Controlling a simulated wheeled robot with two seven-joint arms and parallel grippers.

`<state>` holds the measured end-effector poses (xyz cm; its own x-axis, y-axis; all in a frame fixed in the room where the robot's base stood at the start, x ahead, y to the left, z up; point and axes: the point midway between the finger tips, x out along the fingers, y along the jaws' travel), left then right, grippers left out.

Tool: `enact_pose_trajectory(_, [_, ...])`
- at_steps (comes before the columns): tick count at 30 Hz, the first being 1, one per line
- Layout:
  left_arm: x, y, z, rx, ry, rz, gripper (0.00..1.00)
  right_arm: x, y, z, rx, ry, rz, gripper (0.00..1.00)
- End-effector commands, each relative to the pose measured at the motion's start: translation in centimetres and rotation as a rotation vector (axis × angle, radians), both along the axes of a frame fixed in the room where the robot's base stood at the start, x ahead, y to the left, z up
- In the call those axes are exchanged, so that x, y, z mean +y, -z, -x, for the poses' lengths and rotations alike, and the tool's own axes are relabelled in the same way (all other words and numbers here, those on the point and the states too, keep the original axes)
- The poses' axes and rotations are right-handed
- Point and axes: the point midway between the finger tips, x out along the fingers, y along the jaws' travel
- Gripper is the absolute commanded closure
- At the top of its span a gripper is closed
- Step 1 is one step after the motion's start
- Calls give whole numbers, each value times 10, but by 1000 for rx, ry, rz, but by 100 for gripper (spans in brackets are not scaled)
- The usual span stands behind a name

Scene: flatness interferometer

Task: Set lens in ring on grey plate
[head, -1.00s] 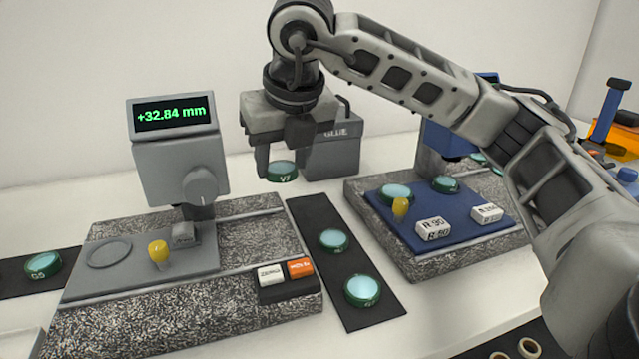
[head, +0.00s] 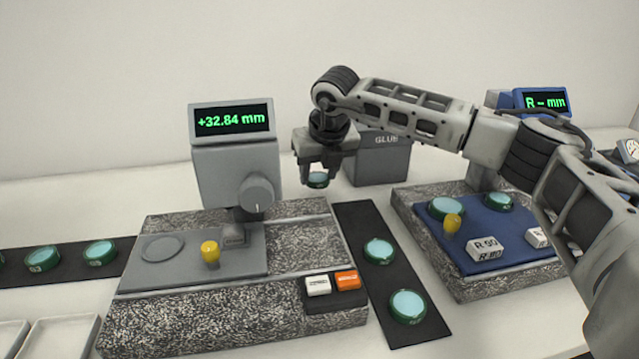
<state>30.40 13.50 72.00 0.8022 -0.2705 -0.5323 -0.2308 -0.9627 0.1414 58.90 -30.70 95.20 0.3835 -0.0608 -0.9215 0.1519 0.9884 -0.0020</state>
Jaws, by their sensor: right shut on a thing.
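My right gripper (head: 318,178) is shut on a green-rimmed lens (head: 318,180) with a pale blue face. It holds the lens in the air behind the dark mat, to the right of the grey instrument. The grey plate (head: 190,272) lies on the speckled granite base at the left. A thin ring (head: 162,248) is marked on the plate's left part and is empty. A yellow knob (head: 210,251) and a small grey block (head: 233,236) stand on the plate to the right of the ring. My left gripper is not in view.
The grey gauge head (head: 235,165) with a +32.84 mm display rises behind the plate. Lenses lie on the dark mat (head: 362,222) and on the left strip (head: 70,284). A blue plate (head: 500,250) holds lenses and labelled blocks. A GLUE box (head: 385,160) stands behind.

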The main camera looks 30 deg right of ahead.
Motion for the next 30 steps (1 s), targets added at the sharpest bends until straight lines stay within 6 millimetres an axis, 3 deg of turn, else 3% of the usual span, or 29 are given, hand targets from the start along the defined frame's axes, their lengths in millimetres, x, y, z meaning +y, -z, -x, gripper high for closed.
enact_pose_trajectory(8, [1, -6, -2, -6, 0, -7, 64, -2, 33, -3, 2, 0, 1, 79])
enact_pose_trajectory(20, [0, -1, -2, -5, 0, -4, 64, -2, 41, -3, 1, 1, -1, 79])
enact_pose_trajectory(21, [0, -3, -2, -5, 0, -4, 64, -2, 39, -3, 1, 1, -1, 45])
enact_pose_trajectory(22, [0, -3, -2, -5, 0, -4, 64, -2, 39, -3, 1, 1, -1, 36])
enact_pose_trajectory(30, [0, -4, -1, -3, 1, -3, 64, -2, 38, -3, 1, 1, -1, 34])
